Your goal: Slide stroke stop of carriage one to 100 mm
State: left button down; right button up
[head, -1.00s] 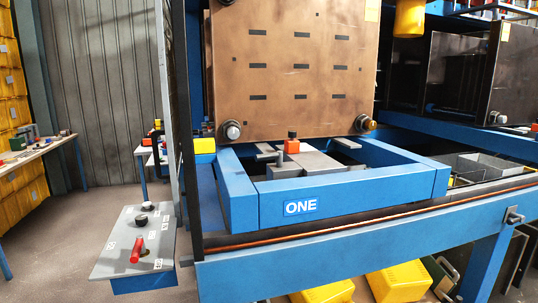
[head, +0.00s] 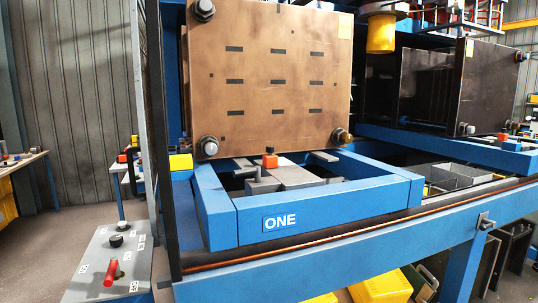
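Inside the frame lies a grey slide block (head: 285,178). An orange-topped black piece (head: 270,158) stands on it and looks like the stroke stop, but I cannot be sure. A short grey post (head: 252,174) stands to its left. Any stroke scale markings are too small to read. Neither of my grippers is in view.
A copper-coloured plate (head: 265,80) with bolts rises behind the frame. A control panel (head: 85,262) with a red lever (head: 111,273) and black knobs is at the lower left. A dark upright post stands between panel and carriage. Yellow bins (head: 385,283) lie under the blue front beam (head: 340,265).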

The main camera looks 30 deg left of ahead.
aim_at(270, 160)
jog(key=i+l+u, duration=0.4)
jog(key=l, duration=0.25)
jog(key=i+l+u, duration=0.2)
jog(key=i+l, duration=0.15)
